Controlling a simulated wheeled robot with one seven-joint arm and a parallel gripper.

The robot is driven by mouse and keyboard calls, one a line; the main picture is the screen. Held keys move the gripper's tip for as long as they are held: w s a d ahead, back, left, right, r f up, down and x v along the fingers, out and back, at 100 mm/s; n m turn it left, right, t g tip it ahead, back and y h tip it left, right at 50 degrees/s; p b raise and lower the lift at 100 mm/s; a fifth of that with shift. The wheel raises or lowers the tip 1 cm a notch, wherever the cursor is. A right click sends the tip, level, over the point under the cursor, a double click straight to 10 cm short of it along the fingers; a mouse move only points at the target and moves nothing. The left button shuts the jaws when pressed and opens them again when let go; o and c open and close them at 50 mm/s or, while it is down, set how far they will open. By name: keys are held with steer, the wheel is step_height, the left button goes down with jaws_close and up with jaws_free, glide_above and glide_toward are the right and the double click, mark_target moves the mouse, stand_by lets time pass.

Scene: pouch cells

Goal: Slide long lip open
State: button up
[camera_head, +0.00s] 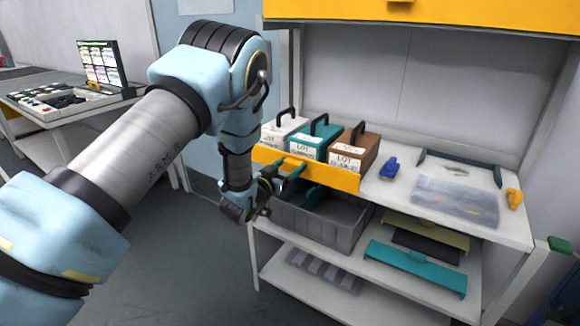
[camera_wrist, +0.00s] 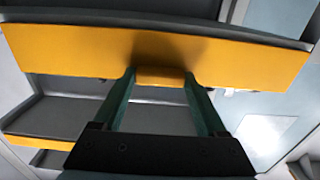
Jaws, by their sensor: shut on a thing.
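The long yellow lip (camera_head: 330,179) runs along the front edge of the shelf, below the lot boxes. In the wrist view the lip (camera_wrist: 90,52) spans most of the picture, with a small yellow grip tab (camera_wrist: 160,77) at its middle. My gripper (camera_head: 292,170) reaches the lip's front from the left. In the wrist view my gripper's two teal fingers (camera_wrist: 159,78) stand on either side of the tab and are shut on it. The exact finger contact is small and partly hidden in the head view.
White, teal (camera_head: 312,139) and brown (camera_head: 347,150) lot boxes stand behind the lip. A grey bin (camera_head: 325,228) sits just below it. A blue object (camera_head: 389,168) and a clear pouch (camera_head: 452,200) lie to the right. A yellow panel (camera_head: 470,14) hangs above. Floor at left is clear.

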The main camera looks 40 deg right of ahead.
jaws_close()
step_height(320, 180, down, 6)
steer(key=b, duration=0.6)
steer(key=shift+f, duration=0.25)
steer(key=o, duration=1.6)
jaws_free()
steer(key=shift+a, duration=0.15)
steer(key=b+v, duration=0.2)
steer(key=v, duration=0.8)
steer(key=shift+s+a, duration=0.1)
steer(key=shift+a, duration=0.15)
